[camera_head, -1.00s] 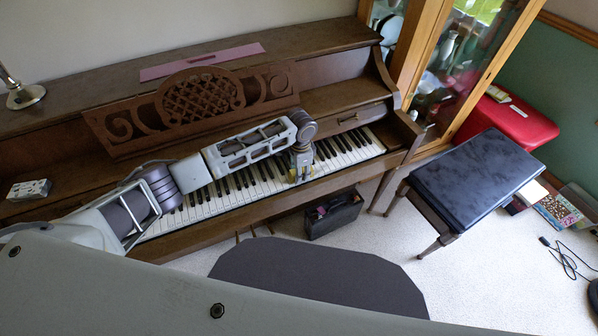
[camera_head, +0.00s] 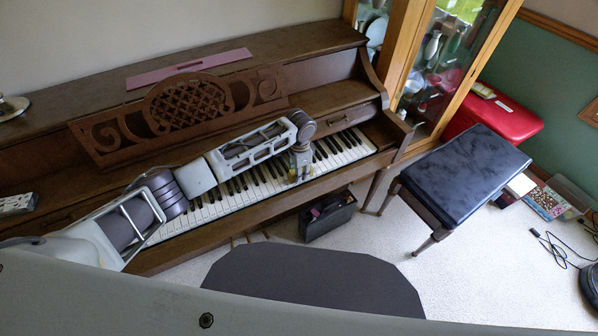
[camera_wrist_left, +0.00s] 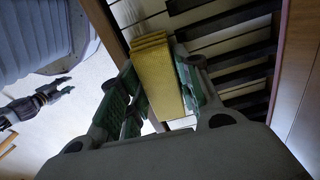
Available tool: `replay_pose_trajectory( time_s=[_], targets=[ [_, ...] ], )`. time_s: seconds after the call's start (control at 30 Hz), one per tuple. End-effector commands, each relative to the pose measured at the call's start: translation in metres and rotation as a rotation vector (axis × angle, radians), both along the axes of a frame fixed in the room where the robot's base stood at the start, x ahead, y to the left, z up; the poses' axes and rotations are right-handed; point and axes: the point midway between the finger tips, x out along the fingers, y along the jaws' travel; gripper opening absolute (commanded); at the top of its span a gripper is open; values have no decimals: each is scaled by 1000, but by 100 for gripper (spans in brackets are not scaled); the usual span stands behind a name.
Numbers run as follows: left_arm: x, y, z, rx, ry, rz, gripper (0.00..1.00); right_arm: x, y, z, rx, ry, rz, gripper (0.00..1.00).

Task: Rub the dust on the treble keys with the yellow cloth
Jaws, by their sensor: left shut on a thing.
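The yellow cloth (camera_wrist_left: 158,72) is a folded block between the green-padded fingers of my left gripper (camera_wrist_left: 160,95) in the left wrist view. The gripper is shut on it. In the head view my left gripper (camera_head: 299,176) points down at the white and black keys, right of the keyboard's middle. The treble keys (camera_head: 347,143) extend to its right. In the wrist view the cloth's far end is at the keys (camera_wrist_left: 225,45); I cannot tell whether it touches them. Dust cannot be made out at this size.
The brown upright piano (camera_head: 330,95) has a carved music stand (camera_head: 188,105) behind the keys. A black box (camera_head: 328,215) stands below the keyboard. A dark padded bench (camera_head: 467,172) stands right of the piano, near a glass cabinet (camera_head: 432,70) and a red chest (camera_head: 497,118).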

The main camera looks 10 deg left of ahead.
Motion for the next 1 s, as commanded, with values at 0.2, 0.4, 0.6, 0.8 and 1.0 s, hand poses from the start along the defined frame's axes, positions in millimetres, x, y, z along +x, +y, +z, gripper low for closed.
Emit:
replay_pose_trajectory(
  time_s=[0.2,0.4,0.6,0.8,1.0],
  targets=[
    [4,-9,-2,-2,3,-2,14,0,0,-1,0,0,0,40],
    [10,-18,-2,-2,3,-1,14,0,0,-2,0,0,0,40],
    [16,-26,-1,-1,2,-1,14,0,0,-3,0,0,0,40],
    [17,-27,0,0,1,0,14,0,0,-3,0,0,0,40],
    [17,-27,0,0,1,0,14,0,0,-3,0,0,0,40]
  ],
)
